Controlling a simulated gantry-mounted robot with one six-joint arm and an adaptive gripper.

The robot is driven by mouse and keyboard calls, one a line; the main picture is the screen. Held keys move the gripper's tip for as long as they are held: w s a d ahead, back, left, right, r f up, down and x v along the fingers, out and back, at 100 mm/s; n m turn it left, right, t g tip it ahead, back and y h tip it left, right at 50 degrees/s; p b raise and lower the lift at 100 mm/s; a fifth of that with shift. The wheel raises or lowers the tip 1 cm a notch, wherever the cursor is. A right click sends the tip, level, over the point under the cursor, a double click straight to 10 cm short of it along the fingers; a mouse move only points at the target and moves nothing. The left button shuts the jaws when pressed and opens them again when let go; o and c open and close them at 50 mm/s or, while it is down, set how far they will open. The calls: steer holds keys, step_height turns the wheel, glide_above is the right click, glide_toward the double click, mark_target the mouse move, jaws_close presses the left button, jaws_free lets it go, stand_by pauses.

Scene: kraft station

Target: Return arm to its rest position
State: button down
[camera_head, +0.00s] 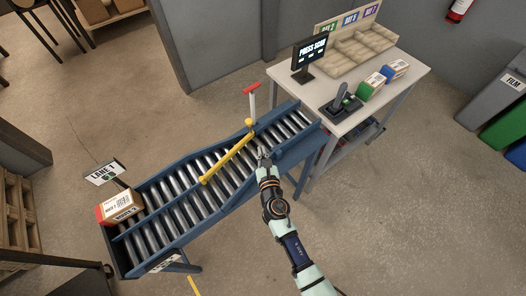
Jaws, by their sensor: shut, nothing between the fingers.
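My gripper (262,154) is at the end of my arm, which reaches up from the bottom right. It is shut and empty. It hangs over the roller conveyor (178,192), near the yellow bar (228,160) that lies diagonally across the rollers. The gripper is to the right of the bar; I cannot tell whether the two touch. The fingers are small and dark in this view.
A red-ended box (119,206) sits at the conveyor's lower left end, by a lane sign (104,172). The white table (402,88) at upper right holds a screen (310,56), a scanner in a stand (344,101) and two boxes (371,86). Bins stand far right.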

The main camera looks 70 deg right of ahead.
steer(key=shift+s+a+r, duration=0.1)
steer(key=shift+s+a, duration=0.1)
steer(key=shift+a, duration=0.05)
stand_by(0.5)
